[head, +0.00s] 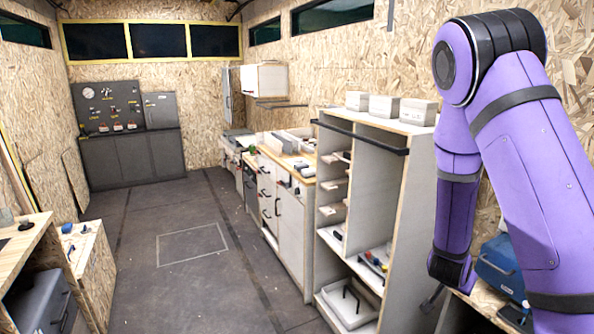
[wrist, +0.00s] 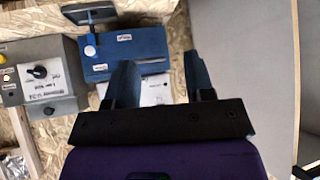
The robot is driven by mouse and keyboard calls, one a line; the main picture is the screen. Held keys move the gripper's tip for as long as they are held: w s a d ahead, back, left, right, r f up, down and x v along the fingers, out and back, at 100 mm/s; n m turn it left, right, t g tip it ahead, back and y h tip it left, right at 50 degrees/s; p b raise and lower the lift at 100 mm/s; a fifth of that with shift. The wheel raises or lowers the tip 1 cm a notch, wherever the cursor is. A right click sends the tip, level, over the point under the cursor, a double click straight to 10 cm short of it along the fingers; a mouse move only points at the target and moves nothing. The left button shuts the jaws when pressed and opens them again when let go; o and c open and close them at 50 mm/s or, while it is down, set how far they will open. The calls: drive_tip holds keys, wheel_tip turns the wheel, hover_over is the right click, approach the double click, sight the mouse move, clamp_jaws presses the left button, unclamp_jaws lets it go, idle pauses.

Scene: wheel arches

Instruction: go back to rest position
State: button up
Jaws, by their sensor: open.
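My gripper (wrist: 161,88) shows in the wrist view with its two dark blue fingers apart and nothing between them. Beyond the fingers is a blue box (wrist: 125,50) with small labels. In the head view my purple arm comes in from the right and hangs down beside the tall shelf. My gripper's fingers are not clear there, near the bottom of the arm.
A tall white shelf unit (head: 400,210) stands just left of my arm. A grey box with a knob (wrist: 40,75) is in the wrist view. The floor (head: 170,285) in the middle is clear.

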drive_tip(key=s+a+r+n+t+y, duration=0.1)
drive_tip(key=s+a+r+n+y, duration=0.2)
drive_tip(key=a+r, duration=0.5)
drive_tip(key=s+a+r+n+y, duration=0.2)
drive_tip(key=a+r+y, duration=0.2)
drive_tip(key=r, duration=0.8)
drive_tip(key=s+a+r+n, duration=0.1)
drive_tip(key=s+r+n, duration=0.1)
drive_tip(key=s+r, duration=0.4)
drive_tip(key=s+a+r+n+g, duration=0.1)
drive_tip(key=s+r+n, duration=0.2)
drive_tip(key=s, duration=1.2)
wheel_tip(320, 180, up, 4)
drive_tip(key=shift+s+a+f, duration=0.1)
drive_tip(key=shift+s+a, duration=0.05)
drive_tip(key=shift+a, duration=0.05)
